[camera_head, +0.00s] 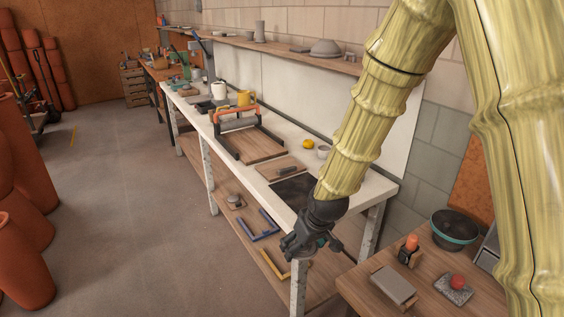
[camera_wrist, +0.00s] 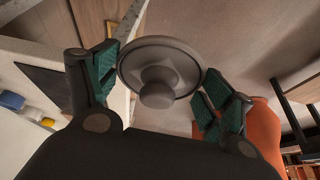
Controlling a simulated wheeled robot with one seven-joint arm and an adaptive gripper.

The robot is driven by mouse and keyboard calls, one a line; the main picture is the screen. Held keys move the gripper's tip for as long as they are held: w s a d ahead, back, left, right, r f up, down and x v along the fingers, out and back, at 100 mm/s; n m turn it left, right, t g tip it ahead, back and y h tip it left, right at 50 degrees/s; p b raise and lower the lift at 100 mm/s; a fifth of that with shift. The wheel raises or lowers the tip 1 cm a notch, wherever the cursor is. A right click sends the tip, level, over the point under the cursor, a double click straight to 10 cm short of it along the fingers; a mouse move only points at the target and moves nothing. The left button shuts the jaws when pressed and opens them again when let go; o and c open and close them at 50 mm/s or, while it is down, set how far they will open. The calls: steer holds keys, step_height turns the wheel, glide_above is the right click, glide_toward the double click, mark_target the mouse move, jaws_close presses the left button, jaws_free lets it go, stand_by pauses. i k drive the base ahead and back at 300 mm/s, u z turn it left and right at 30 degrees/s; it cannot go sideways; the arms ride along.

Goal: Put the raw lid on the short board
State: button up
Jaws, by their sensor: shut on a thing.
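My gripper (camera_head: 300,246) hangs at the front corner of the white worktable in the head view. In the wrist view its teal-padded fingers (camera_wrist: 160,85) are shut on a grey round lid (camera_wrist: 182,52) with a knob, gripped at its rim. The lid is held in the air, its knob towards the wrist camera; my gripper hides it in the head view. A small wooden board (camera_head: 272,172) on the worktable carries small dark pieces. A longer wooden board (camera_head: 258,150) lies behind it under a roller. I cannot tell which is the short board.
On the low shelf are a grey knobbed piece (camera_head: 235,200), a blue frame (camera_head: 266,236) and a yellow frame (camera_head: 272,266). A dark mat (camera_head: 290,190) lies near the worktable's front end. A wooden side table (camera_head: 425,290) holds a bowl (camera_head: 455,229).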

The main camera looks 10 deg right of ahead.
mark_target(286, 164)
steer(key=i, duration=1.35)
